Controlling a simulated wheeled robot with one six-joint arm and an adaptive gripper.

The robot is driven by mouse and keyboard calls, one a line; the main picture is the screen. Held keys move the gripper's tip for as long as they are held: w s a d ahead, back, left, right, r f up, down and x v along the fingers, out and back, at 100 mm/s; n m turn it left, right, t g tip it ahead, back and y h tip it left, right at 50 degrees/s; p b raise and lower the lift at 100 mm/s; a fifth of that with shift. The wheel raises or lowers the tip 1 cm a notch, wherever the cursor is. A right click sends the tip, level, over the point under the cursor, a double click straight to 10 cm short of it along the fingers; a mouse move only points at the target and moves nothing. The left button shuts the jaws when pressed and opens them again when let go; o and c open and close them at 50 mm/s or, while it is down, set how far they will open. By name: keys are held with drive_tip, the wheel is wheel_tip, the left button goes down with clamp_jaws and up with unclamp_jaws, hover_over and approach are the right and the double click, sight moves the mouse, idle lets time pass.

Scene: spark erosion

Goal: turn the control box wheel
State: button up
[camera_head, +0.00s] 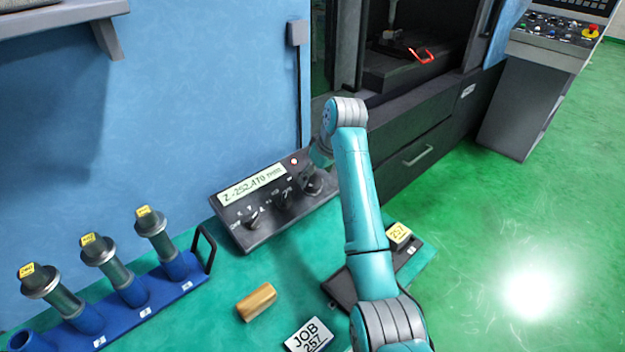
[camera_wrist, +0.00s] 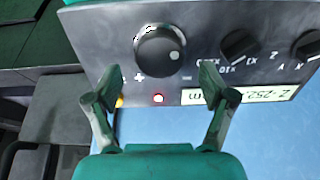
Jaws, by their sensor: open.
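The control box (camera_head: 252,236) is a dark grey panel on the green bench top, with a display reading Z -252.4-something and a row of knobs. Its black round wheel (camera_head: 313,183) is at the right end, partly behind my arm. In the wrist view the wheel (camera_wrist: 160,50) is at upper centre with a pale dot on its face, between plus and minus marks. My gripper (camera_wrist: 158,85) is open, its two fingertips on either side of and just short of the wheel in that picture. I cannot tell whether they touch it. In the head view my gripper (camera_head: 318,160) is mostly hidden by my arm.
Two smaller selector knobs (camera_wrist: 240,46) (camera_wrist: 306,46) sit beside the wheel. A blue rack (camera_head: 150,290) with several tool holders stands left. A brass block (camera_head: 257,302), a JOB 257 card (camera_head: 309,337) and a dark tray (camera_head: 345,288) lie in front. The machine (camera_head: 420,140) stands behind right.

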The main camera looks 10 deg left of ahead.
sight(313, 180)
drive_tip(key=shift+x, duration=1.85)
drive_tip(key=c, duration=1.1)
